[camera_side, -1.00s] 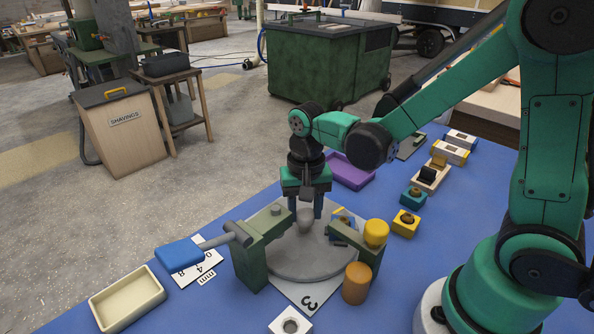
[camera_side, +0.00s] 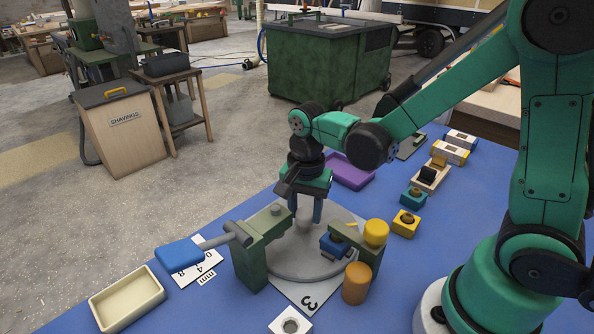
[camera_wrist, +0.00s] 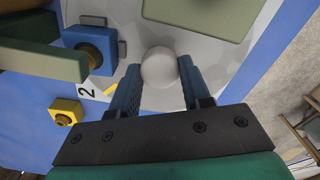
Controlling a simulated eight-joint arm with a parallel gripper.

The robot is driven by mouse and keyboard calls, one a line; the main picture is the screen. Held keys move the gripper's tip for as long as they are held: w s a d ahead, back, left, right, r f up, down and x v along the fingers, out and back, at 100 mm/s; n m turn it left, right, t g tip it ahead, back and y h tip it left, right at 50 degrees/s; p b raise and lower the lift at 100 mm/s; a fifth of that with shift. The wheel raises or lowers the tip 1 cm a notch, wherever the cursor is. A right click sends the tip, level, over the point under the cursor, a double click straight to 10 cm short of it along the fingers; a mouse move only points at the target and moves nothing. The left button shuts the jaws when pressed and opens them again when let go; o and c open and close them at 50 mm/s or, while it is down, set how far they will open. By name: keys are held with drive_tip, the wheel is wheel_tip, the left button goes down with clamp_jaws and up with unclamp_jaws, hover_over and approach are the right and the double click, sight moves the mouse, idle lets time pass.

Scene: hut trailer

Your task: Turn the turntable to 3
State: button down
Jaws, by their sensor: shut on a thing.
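The turntable (camera_side: 285,262) is a grey disc on a white plate, lying between two green posts. The digit 3 (camera_side: 309,302) is printed on the plate's near corner, and a digit 2 (camera_wrist: 87,92) shows in the wrist view. A pale round knob (camera_wrist: 159,67) rises from the disc. My gripper (camera_side: 306,210) points down over the disc, shut on this knob, with one blue finger on each side. A blue block with a dark round top (camera_side: 334,246) sits on the disc beside the right green arm; it also shows in the wrist view (camera_wrist: 96,46).
A cream tray (camera_side: 127,299), purple tray (camera_side: 350,172) and yellow block (camera_side: 405,223) lie around.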

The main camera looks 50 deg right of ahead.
sight(305, 212)
drive_tip(key=shift+m, duration=9.7)
drive_tip(key=shift+c, duration=2)
unclamp_jaws()
drive_tip(key=shift+r, duration=2.8)
